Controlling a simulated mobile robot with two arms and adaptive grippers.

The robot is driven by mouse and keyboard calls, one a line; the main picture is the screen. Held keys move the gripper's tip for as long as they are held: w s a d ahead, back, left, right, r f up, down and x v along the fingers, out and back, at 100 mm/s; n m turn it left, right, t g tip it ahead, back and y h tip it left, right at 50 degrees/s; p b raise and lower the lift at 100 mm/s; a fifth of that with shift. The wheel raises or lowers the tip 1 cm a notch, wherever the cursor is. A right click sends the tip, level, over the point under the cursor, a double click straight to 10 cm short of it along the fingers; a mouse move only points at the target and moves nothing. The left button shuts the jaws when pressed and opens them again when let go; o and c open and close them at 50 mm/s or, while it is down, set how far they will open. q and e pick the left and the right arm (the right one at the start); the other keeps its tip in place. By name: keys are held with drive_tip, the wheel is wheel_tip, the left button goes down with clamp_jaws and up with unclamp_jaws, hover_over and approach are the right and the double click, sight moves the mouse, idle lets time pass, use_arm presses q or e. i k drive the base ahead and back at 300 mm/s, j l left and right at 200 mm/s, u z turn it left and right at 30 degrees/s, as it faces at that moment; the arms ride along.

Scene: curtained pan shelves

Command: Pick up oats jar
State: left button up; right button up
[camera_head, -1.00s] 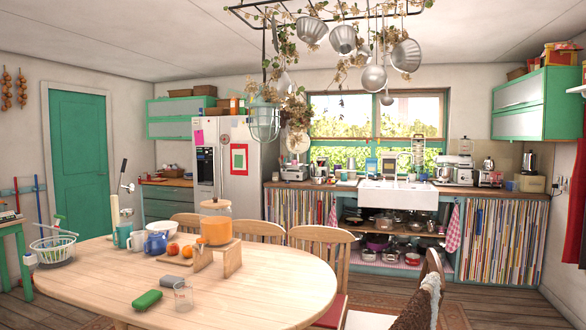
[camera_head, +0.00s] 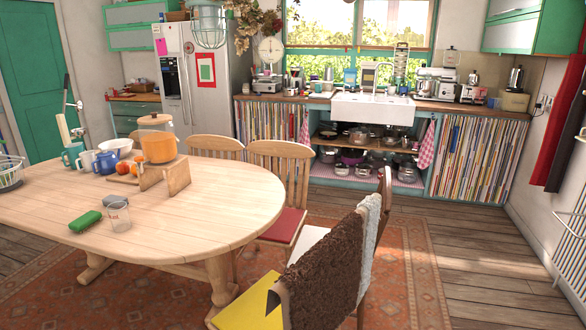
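I cannot pick out an oats jar for certain. The only large jar that shows clearly is a glass one (camera_head: 157,138) with orange contents and a tan lid, on a wooden stand (camera_head: 165,182) on the oval table (camera_head: 215,215). A small clear measuring cup (camera_head: 117,216) stands near the table's front. Small items on the counter (camera_head: 465,107) by the window are too small to tell apart. Neither of my grippers is in view.
Wooden chairs (camera_head: 280,160) stand behind the table, and one with a brown throw (camera_head: 325,260) stands to its right. Pans sit on open shelves under the white sink (camera_head: 372,108). Striped curtains (camera_head: 480,160) flank them. Bare floor (camera_head: 470,235) lies at the right.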

sight(247, 89)
drive_tip(key=i+l+z, duration=1.4)
drive_tip(key=i+u, duration=0.25)
drive_tip(key=i, duration=0.7)
drive_tip(key=i+l+u, duration=0.2)
drive_tip(key=i, duration=0.75)
drive_tip(key=i+u, duration=0.2)
drive_tip(key=i, duration=0.8)
drive_tip(key=i+l+u, duration=0.1)
drive_tip(key=i+u, duration=0.15)
drive_tip(key=i, duration=0.75)
drive_tip(key=i+j+u, duration=0.2)
drive_tip(key=i+u, duration=0.25)
drive_tip(key=i+j+u, duration=0.1)
drive_tip(key=i+u, duration=0.3)
drive_tip(key=i+l+u, duration=0.1)
drive_tip(key=i+u, duration=0.35)
drive_tip(key=i+l+u, duration=0.25)
drive_tip(key=i+u, duration=0.15)
drive_tip(key=i+j+u, duration=0.1)
drive_tip(key=i+u, duration=0.15)
drive_tip(key=i, duration=0.45)
drive_tip(key=i+u, duration=0.3)
drive_tip(key=i, duration=0.45)
drive_tip(key=i+l+u, duration=0.25)
drive_tip(key=i, duration=0.45)
